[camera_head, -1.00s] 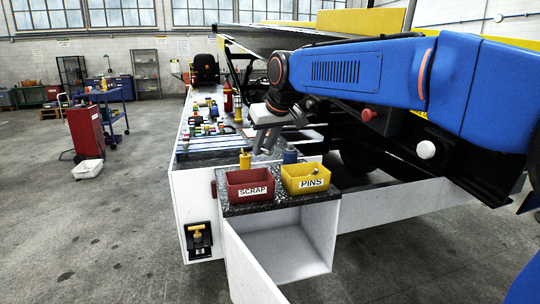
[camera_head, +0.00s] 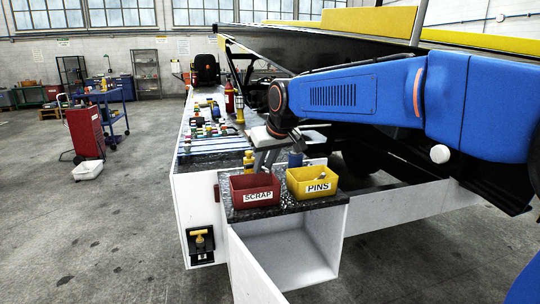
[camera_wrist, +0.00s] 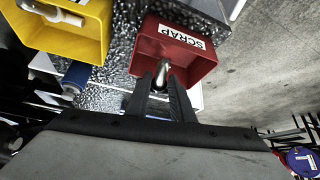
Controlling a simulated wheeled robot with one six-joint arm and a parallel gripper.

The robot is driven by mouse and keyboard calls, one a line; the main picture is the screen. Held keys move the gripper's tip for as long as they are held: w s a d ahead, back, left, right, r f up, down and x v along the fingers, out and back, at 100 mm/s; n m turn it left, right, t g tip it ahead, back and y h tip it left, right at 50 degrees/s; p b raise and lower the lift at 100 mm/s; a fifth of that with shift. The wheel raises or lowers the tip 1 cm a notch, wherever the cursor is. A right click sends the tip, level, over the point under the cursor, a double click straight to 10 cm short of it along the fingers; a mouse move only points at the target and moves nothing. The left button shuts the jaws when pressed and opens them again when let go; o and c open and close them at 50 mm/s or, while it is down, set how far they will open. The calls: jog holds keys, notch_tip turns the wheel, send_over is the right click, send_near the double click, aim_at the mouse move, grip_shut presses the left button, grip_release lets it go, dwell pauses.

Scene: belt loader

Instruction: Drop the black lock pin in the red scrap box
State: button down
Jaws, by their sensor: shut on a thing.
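My gripper (camera_head: 265,166) points down at the red scrap box (camera_head: 240,190), just above its back part. In the wrist view the two dark fingers (camera_wrist: 163,78) are shut on the lock pin (camera_wrist: 162,71), which shows as a small pale, shiny piece between the tips. Its black part cannot be made out against the dark fingers. The tips and pin overlap the opening of the scrap box (camera_wrist: 195,66) in this view. How deep the pin is relative to the rim is hard to tell.
The yellow PINS box (camera_head: 298,187) stands right beside the scrap box on a speckled ledge (camera_head: 285,207); in the wrist view a pale pin lies in it. A yellow-topped item (camera_head: 248,160) and a blue cylinder (camera_head: 295,159) stand behind. An open white compartment (camera_head: 290,245) is below.

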jog(key=shift+f, duration=0.1)
jog(key=c, duration=1.5)
grip_release()
jog(key=shift+o, duration=0.2)
jog(key=v, duration=1.7)
jog(key=shift+r, duration=0.25)
jog(key=s+d+f+m+h, duration=0.1)
jog(key=s+d+f+m, duration=0.2)
jog(key=s+d+f, duration=1)
jog(key=s+d+f+m+g+h, duration=0.1)
jog(key=s+d+f+m+h, duration=0.1)
jog(key=s+d+f, duration=1.1)
notch_tip(320, 180, down, 6)
jog(key=s, duration=0.2)
jog(key=shift+s+d+m, duration=0.15)
jog(key=shift+s+m, duration=0.25)
